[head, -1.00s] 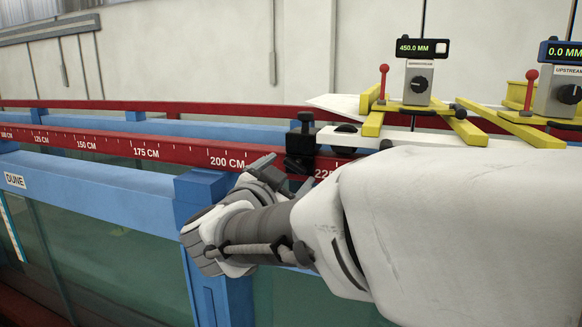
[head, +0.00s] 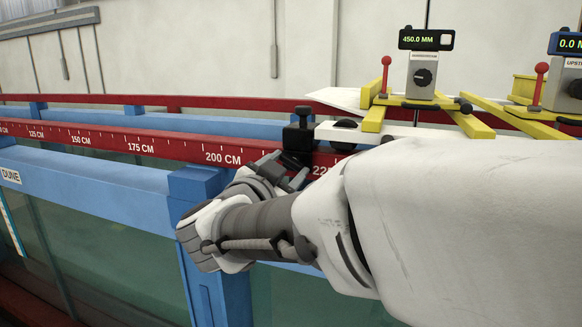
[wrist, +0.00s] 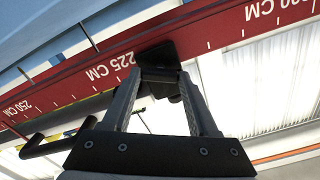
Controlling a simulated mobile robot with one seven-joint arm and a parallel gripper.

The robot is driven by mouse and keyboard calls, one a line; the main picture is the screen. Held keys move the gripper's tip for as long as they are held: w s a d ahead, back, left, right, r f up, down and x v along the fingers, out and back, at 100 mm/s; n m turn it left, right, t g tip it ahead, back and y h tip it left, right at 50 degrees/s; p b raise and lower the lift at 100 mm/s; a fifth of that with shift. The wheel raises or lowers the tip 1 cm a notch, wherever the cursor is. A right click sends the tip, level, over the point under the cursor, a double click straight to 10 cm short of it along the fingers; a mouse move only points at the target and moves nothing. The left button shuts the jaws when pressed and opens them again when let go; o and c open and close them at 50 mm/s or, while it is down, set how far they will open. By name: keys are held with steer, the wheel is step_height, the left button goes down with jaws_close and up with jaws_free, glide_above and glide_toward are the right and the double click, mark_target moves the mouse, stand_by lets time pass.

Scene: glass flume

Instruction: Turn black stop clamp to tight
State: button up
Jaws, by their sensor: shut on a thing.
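The black stop clamp (head: 299,135) sits on the red scale rail (head: 222,153) just right of the 200 CM mark, beside the end of the white carriage beam. It also shows in the wrist view (wrist: 157,54), on the rail near the 225 CM mark. My gripper (head: 283,172) is at the lower front of the clamp. In the wrist view my gripper (wrist: 162,78) has its fingertips shut on a dark part of the clamp, probably its knob or handle. The head view partly hides this contact behind my fingers.
The white carriage beam (head: 345,132) and yellow gauge supports (head: 468,122) stand right of the clamp. A blue post (head: 195,185) and blue beam (head: 100,190) run below the rail. The rail left of the clamp is clear.

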steer(key=c, duration=0.7)
steer(key=shift+m+b, duration=0.3)
steer(key=shift+b, duration=0.05)
steer(key=shift+f+m+b, duration=0.15)
steer(key=shift+m+b, duration=0.35)
steer(key=shift+b, duration=0.1)
steer(key=m+b, duration=0.9)
steer(key=m, duration=0.1)
steer(key=shift+m+b, duration=1.05)
steer(key=shift+m, duration=0.35)
